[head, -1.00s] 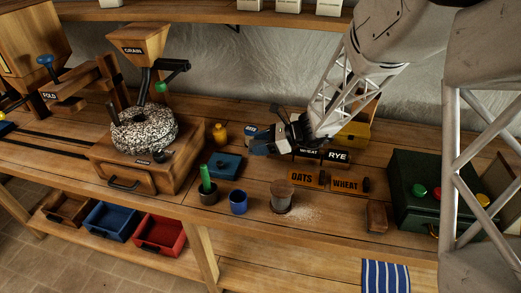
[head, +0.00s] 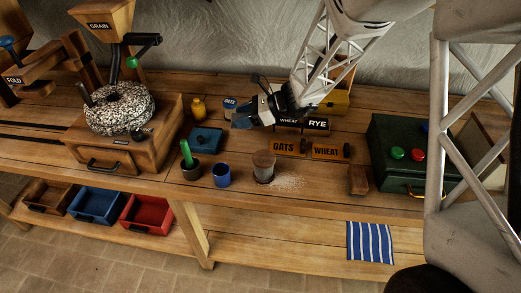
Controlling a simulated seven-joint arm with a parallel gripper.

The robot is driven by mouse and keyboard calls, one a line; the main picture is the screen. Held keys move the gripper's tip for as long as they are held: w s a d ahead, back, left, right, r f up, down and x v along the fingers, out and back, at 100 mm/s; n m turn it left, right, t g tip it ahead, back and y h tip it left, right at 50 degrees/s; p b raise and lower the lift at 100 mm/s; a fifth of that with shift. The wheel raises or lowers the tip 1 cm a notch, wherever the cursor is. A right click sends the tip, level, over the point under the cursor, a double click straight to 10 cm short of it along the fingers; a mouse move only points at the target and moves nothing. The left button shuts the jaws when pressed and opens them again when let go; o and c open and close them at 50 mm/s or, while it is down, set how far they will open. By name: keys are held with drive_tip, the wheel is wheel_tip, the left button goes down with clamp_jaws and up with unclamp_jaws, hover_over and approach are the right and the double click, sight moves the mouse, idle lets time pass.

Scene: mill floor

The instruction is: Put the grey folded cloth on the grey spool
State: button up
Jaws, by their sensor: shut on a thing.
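My gripper (head: 247,119) is above the middle of the bench, pointing left, and is shut on a small flat blue-grey thing. This looks like the grey folded cloth (head: 240,122), though it is small and partly covered by the jaws. The grey spool (head: 264,167) stands upright on the bench, nearer the front edge, below and slightly right of my gripper in the picture. Its top looks clear. The held cloth is apart from the spool.
A blue cup (head: 221,175), a dark pot with a green handle (head: 191,171) and a blue box (head: 206,140) stand left of the spool. Pale powder (head: 289,182) lies to its right. OATS (head: 288,147) and WHEAT (head: 329,151) signs stand behind. A wooden block (head: 358,180) lies farther right.

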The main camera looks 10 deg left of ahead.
drive_tip(key=shift+m+t, duration=0.5)
drive_tip(key=shift+t, duration=0.1)
drive_tip(key=s+d+r, duration=0.1)
drive_tip(key=s+d, duration=0.2)
drive_tip(key=s, duration=0.1)
drive_tip(key=s+d+r, duration=0.1)
drive_tip(key=s+d, duration=0.2)
drive_tip(key=s, duration=0.1)
drive_tip(key=s+d+r, duration=0.1)
drive_tip(key=s+d, duration=0.2)
drive_tip(key=s, duration=0.1)
drive_tip(key=shift+s+d+r, duration=0.15)
drive_tip(key=shift+d+r, duration=0.05)
drive_tip(key=shift+d, duration=0.2)
drive_tip(key=s+d, duration=0.3)
drive_tip(key=s, duration=0.3)
drive_tip(key=s+d+t, duration=0.1)
drive_tip(key=s+d, duration=0.1)
drive_tip(key=s, duration=0.5)
drive_tip(key=shift+d+m, duration=0.4)
drive_tip(key=shift+w+f, duration=0.15)
hover_over(267, 158)
drive_tip(key=shift+f, duration=0.7)
drive_tip(key=shift+f, duration=0.1)
drive_tip(key=shift+f, duration=1.7)
drive_tip(key=shift+f, duration=0.1)
drive_tip(key=o, duration=0.9)
